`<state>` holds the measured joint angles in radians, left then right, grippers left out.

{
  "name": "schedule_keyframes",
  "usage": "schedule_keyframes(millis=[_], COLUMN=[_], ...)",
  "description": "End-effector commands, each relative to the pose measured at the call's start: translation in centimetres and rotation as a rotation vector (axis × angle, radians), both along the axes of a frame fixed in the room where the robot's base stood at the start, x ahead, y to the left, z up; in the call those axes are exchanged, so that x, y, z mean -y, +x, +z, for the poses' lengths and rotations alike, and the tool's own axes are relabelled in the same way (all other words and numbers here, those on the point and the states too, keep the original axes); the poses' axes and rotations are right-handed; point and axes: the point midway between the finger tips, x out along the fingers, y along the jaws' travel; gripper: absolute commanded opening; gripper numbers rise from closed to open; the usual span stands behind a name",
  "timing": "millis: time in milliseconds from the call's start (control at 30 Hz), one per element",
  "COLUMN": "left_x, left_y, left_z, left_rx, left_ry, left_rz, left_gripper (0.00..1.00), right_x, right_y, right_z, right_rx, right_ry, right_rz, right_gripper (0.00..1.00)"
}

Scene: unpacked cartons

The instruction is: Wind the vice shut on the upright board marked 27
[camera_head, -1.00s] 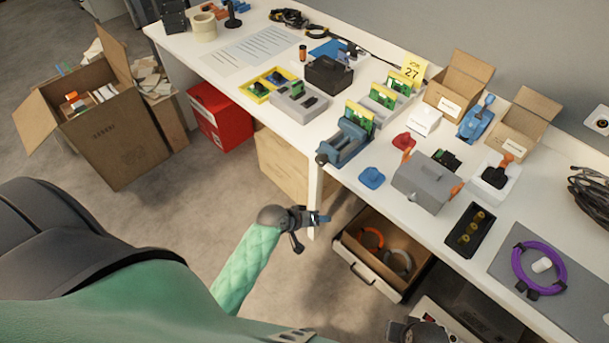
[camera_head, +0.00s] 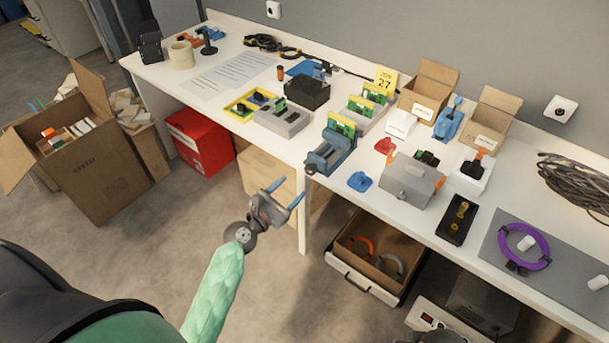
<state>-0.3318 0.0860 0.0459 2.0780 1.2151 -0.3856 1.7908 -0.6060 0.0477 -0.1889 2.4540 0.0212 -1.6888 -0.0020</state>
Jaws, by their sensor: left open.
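The blue-grey vice (camera_head: 322,160) stands at the front edge of the white workbench. An upright green board with a yellow top strip (camera_head: 342,125) stands at the vice; I cannot tell whether the jaws touch it. A yellow card marked 27 (camera_head: 385,79) stands farther back, behind other upright green boards (camera_head: 362,106). No number is legible on the boards. My left gripper (camera_head: 286,192) is open and empty, its two blue-tipped fingers apart. It is in front of the bench, left of and below the vice, not touching it. My right gripper is not in view.
A blue knob-like piece (camera_head: 360,181) and a red one (camera_head: 384,146) lie right of the vice. Below the bench, an open drawer (camera_head: 368,280) juts out. A red box (camera_head: 200,140) is on the floor at left.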

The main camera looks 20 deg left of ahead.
Motion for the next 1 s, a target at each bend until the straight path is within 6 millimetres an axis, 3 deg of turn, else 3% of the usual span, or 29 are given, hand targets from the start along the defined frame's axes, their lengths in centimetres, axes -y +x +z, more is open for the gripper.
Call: schedule_keyframes(millis=[267,600,1000], left_x=[1.0,2.4,2.7], left_y=[2.7,6.6,7.2], left_z=[0.3,0.1,0.0], left_rx=[0.0,-0.002,-0.002], left_ry=[-0.004,-0.002,-0.001], left_rz=[0.0,-0.002,-0.002], left_gripper=[0.55,0.55,0.55], right_x=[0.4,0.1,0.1], right_y=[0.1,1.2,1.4], right_z=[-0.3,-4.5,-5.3], right_rx=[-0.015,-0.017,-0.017], right_ry=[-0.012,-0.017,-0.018], right_rz=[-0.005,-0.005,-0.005], right_gripper=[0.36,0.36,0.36])
